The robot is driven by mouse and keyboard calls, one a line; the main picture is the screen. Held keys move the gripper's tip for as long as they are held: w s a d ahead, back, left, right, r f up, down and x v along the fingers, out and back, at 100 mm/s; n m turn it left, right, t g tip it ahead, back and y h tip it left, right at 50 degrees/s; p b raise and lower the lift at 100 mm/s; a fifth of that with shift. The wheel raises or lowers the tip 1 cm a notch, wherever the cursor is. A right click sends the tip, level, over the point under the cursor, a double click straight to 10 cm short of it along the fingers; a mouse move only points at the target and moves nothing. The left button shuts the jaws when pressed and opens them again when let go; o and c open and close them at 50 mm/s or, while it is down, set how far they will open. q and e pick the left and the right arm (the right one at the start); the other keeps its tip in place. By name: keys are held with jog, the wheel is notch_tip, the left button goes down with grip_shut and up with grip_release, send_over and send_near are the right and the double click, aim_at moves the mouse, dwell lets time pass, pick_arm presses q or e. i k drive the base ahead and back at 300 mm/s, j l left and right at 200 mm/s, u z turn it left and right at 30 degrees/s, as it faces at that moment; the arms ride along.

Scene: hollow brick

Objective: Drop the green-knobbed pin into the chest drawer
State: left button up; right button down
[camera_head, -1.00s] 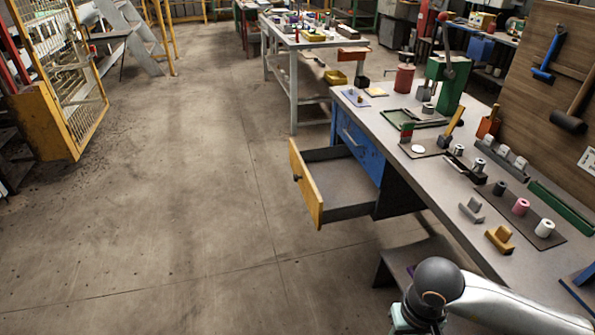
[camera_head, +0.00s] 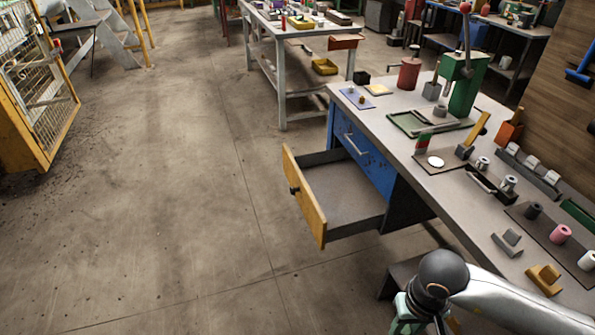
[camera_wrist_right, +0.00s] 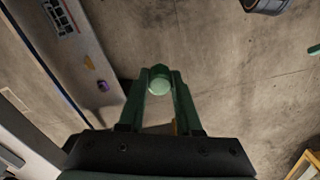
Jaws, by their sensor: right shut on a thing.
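The chest drawer (camera_head: 302,197) hangs open from the blue cabinet under the workbench. Its front is yellow wood with a dark knob, and its visible inside looks empty. My right arm comes in at the lower right of the head view, to the right of and nearer than the drawer. In the right wrist view my right gripper (camera_wrist_right: 158,74) is shut on the green-knobbed pin, whose pale green round knob (camera_wrist_right: 159,87) shows between the fingertips. The rest of the pin is hidden. My left gripper is not in view.
The workbench (camera_head: 388,136) carries a green press (camera_head: 466,88), a red can (camera_head: 409,74) and several small parts. A closed blue drawer (camera_head: 362,150) sits beside the open one. The floor left of the drawer is clear.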

aim_at(332, 195)
jog(key=i+j+z, duration=0.2)
jog(key=i+j, duration=0.4)
jog(key=i, duration=0.2)
jog(key=i+j+z, duration=0.25)
jog(key=i+j, duration=0.45)
jog(key=i+j+z, duration=0.2)
jog(key=i+j, duration=0.55)
jog(key=j, duration=0.1)
